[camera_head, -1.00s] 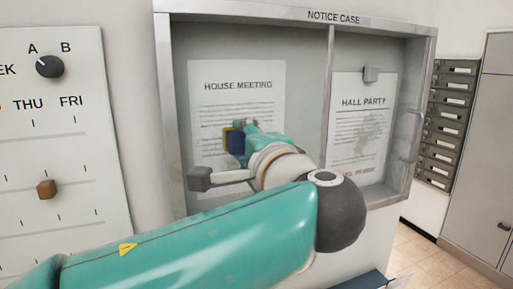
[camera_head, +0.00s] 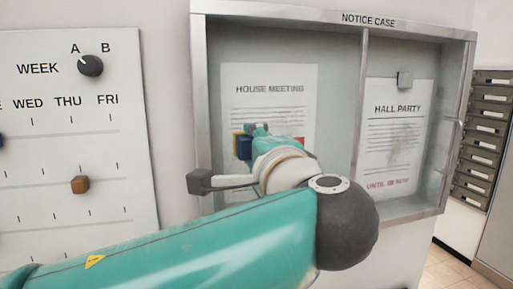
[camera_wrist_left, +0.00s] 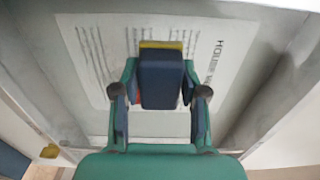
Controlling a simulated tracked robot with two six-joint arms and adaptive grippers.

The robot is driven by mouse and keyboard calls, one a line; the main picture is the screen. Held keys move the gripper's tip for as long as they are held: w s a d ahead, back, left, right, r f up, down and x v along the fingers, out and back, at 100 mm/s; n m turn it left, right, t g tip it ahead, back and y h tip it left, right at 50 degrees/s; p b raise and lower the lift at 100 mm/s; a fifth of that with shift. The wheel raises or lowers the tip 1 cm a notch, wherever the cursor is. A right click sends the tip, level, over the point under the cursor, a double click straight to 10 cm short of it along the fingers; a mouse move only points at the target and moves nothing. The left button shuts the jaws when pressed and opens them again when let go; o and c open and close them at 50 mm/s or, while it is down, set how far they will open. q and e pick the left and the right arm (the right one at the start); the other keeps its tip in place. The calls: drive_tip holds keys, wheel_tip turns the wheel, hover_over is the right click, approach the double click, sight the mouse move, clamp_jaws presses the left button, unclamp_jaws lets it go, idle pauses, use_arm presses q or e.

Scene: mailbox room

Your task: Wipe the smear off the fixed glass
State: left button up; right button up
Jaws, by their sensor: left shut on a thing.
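The notice case (camera_head: 376,20) hangs on the wall with two panes split by a post. A grey smear (camera_head: 403,142) shows over the HALL PARTY sheet (camera_head: 384,118) behind the right pane. My left gripper (camera_head: 254,138) is in front of the left pane, over the HOUSE MEETING sheet (camera_head: 270,78). It is shut on a dark blue block with a yellow face (camera_head: 243,147). In the left wrist view the block (camera_wrist_left: 161,85) sits between the fingers, its yellow face toward the sheet. I cannot tell whether it touches the glass. My right gripper is not in view.
A white weekday panel (camera_head: 70,150) with a knob (camera_head: 90,66) is at left. Grey mailboxes (camera_head: 484,140) stand at right.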

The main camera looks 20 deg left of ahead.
use_arm(q)
drive_tip(key=shift+b+v, duration=0.35)
drive_tip(key=shift+v, duration=2.45)
drive_tip(key=v, duration=0.3)
drive_tip(key=w+a+f+p, duration=0.4)
drive_tip(key=w+p, duration=0.2)
drive_tip(key=shift+f, duration=0.4)
